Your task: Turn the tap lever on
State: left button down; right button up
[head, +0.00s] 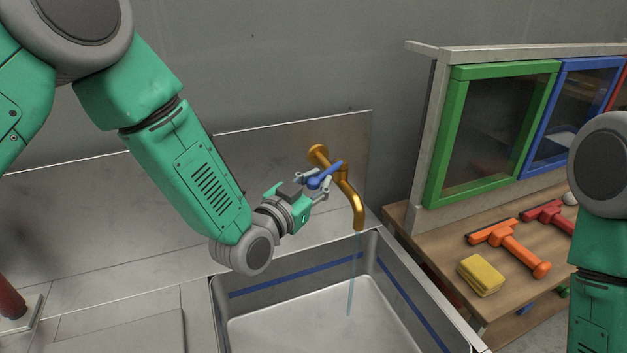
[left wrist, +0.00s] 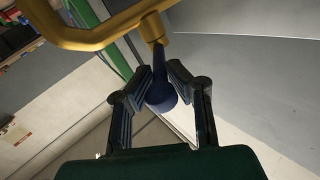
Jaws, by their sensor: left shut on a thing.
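The brass tap (head: 345,190) comes out of the wall behind the sink, with its spout hanging over the basin. Its blue lever (head: 329,174) sits on top of the tap and points up to the right. My left gripper (head: 322,184) is shut on the lever. In the left wrist view, the lever's dark blue rounded end (left wrist: 161,97) lies between the two fingers, below the brass pipe (left wrist: 110,32). A thin stream of water (head: 352,275) runs from the spout into the sink. My right gripper is not in view; only part of my right arm shows at the right edge.
The metal sink (head: 300,277) has a blue line around its inner wall. To the right, a wooden bench (head: 500,300) holds an orange squeegee (head: 510,247), a red squeegee (head: 549,213) and a yellow sponge (head: 481,275). Green-framed (head: 449,140) and blue-framed (head: 541,130) windows stand behind.

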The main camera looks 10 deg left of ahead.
pick_arm(q)
jog(key=shift+s+d+f+n+y, duration=0.3)
jog(key=shift+d+n+y, duration=0.1)
jog(key=shift+y, duration=0.2)
jog(key=c, duration=1.7)
grip_release()
jog(key=shift+o, duration=0.7)
jog(key=shift+s+r, duration=0.15)
jog(key=shift+r, duration=0.1)
jog(key=shift+a, duration=0.1)
jog(key=v, duration=1.2)
jog(key=shift+f, duration=0.25)
